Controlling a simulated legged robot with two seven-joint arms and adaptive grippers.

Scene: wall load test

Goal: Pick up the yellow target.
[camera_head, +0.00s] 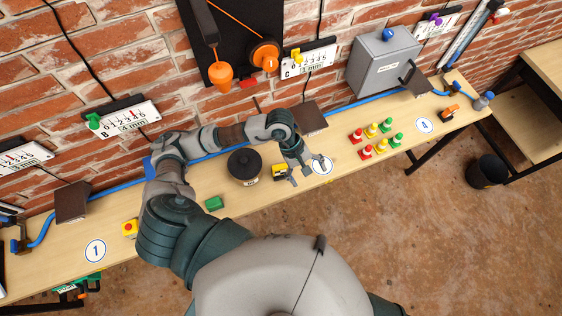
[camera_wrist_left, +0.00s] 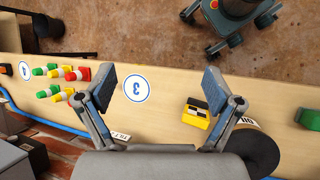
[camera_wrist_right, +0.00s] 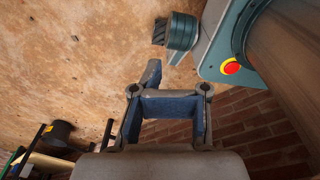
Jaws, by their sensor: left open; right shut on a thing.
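The yellow block (camera_head: 279,172) with a black and white top lies on the bench beside the black round pot. It also shows in the left wrist view (camera_wrist_left: 196,112), just inside my left gripper's right finger, apart from it. My left gripper (camera_head: 307,170) is open and empty above the bench near the round 3 label; its spread fingers (camera_wrist_left: 158,77) show in its wrist view. My right gripper (camera_wrist_right: 168,98) shows only in its own wrist view, away from the bench.
A black pot (camera_head: 244,166) stands left of the yellow block, a green block (camera_head: 214,203) farther left. Red, yellow and green pegs (camera_head: 377,139) stand to the right. A grey box (camera_head: 383,66) stands by the wall. A blue hose runs along the back. The bench around the 3 label (camera_head: 322,166) is clear.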

